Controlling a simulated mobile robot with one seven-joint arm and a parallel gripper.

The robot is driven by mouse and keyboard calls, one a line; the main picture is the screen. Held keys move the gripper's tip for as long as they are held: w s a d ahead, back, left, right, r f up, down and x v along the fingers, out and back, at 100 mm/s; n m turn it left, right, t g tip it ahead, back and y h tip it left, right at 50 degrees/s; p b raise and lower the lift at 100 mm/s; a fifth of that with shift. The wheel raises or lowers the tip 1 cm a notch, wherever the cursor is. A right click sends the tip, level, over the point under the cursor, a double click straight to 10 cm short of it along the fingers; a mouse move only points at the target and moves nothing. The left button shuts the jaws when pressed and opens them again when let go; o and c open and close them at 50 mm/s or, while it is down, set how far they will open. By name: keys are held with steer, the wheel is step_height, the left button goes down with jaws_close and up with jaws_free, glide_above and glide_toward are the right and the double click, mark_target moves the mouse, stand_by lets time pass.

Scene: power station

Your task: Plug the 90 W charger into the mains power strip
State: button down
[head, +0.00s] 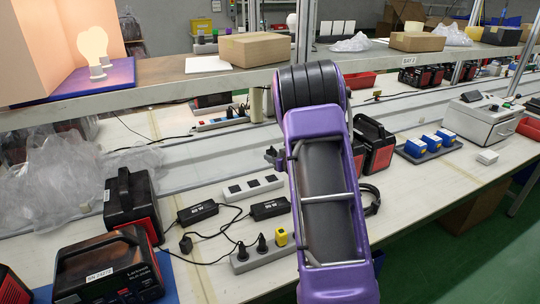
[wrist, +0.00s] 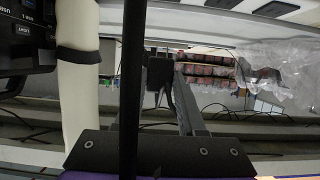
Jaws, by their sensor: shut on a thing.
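Two black charger bricks with white labels lie on the bench, a left charger (head: 197,212) and a right charger (head: 270,208). Their labels are too small to read surely. Black cables run from them, and a loose black plug (head: 186,244) lies at left. A grey power strip (head: 243,262) in front holds black plugs and a yellow plug (head: 281,237). A white socket strip (head: 253,187) lies behind the bricks. In the head view my purple arm hides most of my gripper. In the wrist view my gripper (wrist: 160,100) is shut on a small dark thing, not clearly identifiable.
Black-and-red power units stand at left (head: 130,203) and behind my arm (head: 375,145). A shelf (head: 160,80) runs above the bench. A tray (head: 430,148) with blue units lies at right. Clear plastic wrap (head: 55,170) lies at far left.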

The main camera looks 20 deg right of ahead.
mark_target(274, 182)
steer(key=shift+f+b, duration=2)
steer(key=shift+f, duration=0.95)
steer(key=shift+r, duration=0.15)
steer(key=shift+s, duration=0.1)
steer(key=shift+f, duration=0.4)
steer(key=shift+f, duration=0.25)
steer(key=shift+f, duration=0.2)
steer(key=shift+c, duration=2.1)
jaws_free()
